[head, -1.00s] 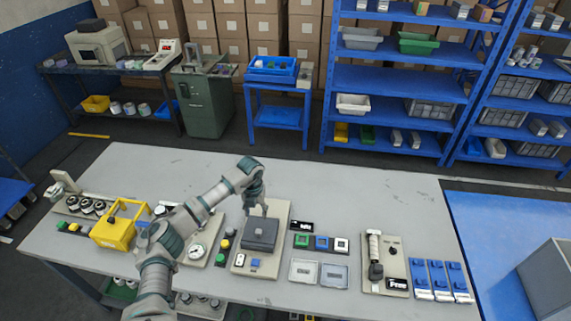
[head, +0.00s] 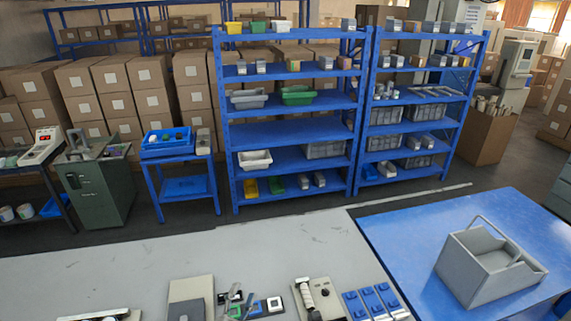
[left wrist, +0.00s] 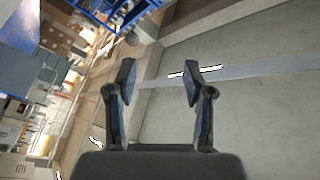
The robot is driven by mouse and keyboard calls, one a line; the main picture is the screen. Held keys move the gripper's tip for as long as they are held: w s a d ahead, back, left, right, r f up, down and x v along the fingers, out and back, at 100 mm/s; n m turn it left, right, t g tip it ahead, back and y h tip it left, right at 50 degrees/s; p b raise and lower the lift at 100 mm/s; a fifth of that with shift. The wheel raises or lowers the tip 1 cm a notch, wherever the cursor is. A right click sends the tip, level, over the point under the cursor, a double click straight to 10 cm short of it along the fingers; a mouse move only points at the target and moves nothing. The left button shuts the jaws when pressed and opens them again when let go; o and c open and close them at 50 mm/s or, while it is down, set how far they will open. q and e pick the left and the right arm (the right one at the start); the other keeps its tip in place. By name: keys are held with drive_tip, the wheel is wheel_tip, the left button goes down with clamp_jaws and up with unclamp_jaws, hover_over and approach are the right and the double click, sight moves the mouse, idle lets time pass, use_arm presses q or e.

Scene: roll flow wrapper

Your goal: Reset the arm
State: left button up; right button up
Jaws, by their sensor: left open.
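That view shows blurred shelving, a wall and floor beyond the fingers. My right gripper is in neither view.
A panel with a white handle (head: 307,298) and several blue modules (head: 373,301) lie along the table's front. A blue table (head: 405,225) at the right holds a grey handled bin (head: 480,275). Blue shelves (head: 292,133) stand behind. The table's back part is clear.

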use_arm(q)
drive_tip(key=s+a+f+n+g+y, duration=0.4)
drive_tip(key=s+a+f+n, duration=0.1)
drive_tip(key=s+f, duration=0.15)
drive_tip(key=s+a+f+n+g+y, duration=0.3)
drive_tip(key=s+a+f+n, duration=0.15)
drive_tip(key=f, duration=0.35)
drive_tip(key=s+f+n+g+h, duration=0.1)
drive_tip(key=s+f+g, duration=0.3)
drive_tip(key=s, duration=0.5)
drive_tip(key=s+f+g, duration=0.3)
drive_tip(key=s+g, duration=0.2)
drive_tip(key=s, duration=0.5)
wheel_tip(320, 180, down, 28)
drive_tip(key=s+g+b, duration=0.1)
drive_tip(key=s, duration=0.1)
drive_tip(key=s+a+f+g+b, duration=0.1)
drive_tip(key=s+a+f, duration=0.1)
drive_tip(key=s+f, duration=1.4)
drive_tip(key=shift+s+a+f, duration=0.3)
drive_tip(key=shift+s+f, duration=0.05)
drive_tip(key=shift+s, duration=0.35)
